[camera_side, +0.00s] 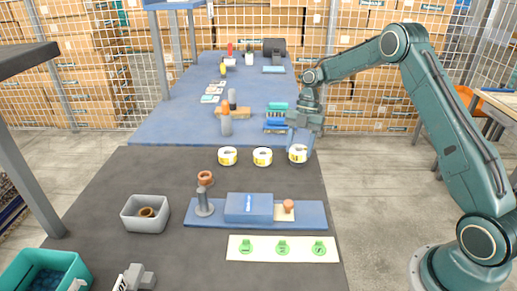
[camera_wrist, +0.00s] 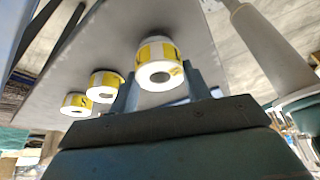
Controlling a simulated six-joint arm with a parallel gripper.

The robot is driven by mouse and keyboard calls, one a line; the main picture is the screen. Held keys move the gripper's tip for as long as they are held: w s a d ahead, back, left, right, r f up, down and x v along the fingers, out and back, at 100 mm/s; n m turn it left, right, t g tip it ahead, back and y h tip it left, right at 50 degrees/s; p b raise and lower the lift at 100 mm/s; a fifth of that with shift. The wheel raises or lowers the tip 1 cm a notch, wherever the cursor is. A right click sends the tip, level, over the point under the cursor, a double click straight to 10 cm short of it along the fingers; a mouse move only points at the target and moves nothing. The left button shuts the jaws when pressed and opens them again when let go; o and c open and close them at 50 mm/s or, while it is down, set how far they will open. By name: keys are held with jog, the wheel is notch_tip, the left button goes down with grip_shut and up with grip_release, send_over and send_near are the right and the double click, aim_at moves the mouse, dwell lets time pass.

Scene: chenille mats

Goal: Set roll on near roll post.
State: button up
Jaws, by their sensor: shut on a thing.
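A white roll with a yellow label (camera_side: 298,154) is between the fingers of my gripper (camera_side: 301,146) at the dark mat's far right. In the wrist view, the same roll (camera_wrist: 163,52) sits between the two fingers, and my gripper (camera_wrist: 160,80) is shut on it. I cannot tell whether the roll still touches the mat. A grey upright post (camera_side: 204,203) with a round foot stands at the left end of a blue board (camera_side: 230,220), nearer the camera than my gripper. No roll is on it. I cannot tell whether this is the near roll post.
Two similar rolls (camera_side: 228,156) (camera_side: 262,157) stand left of the held one. A brown ring (camera_side: 205,178) lies behind the post. A blue block (camera_side: 249,207) is on the board. A grey bin (camera_side: 145,214) is left, a green-marked strip (camera_side: 265,257) in front.

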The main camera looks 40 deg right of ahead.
jog(key=shift+f, duration=0.8)
jog(key=o, duration=1.2)
jog(key=shift+c, duration=0.2)
jog(key=v, duration=0.7)
jog(key=shift+d, duration=0.15)
jog(key=shift+r, duration=0.15)
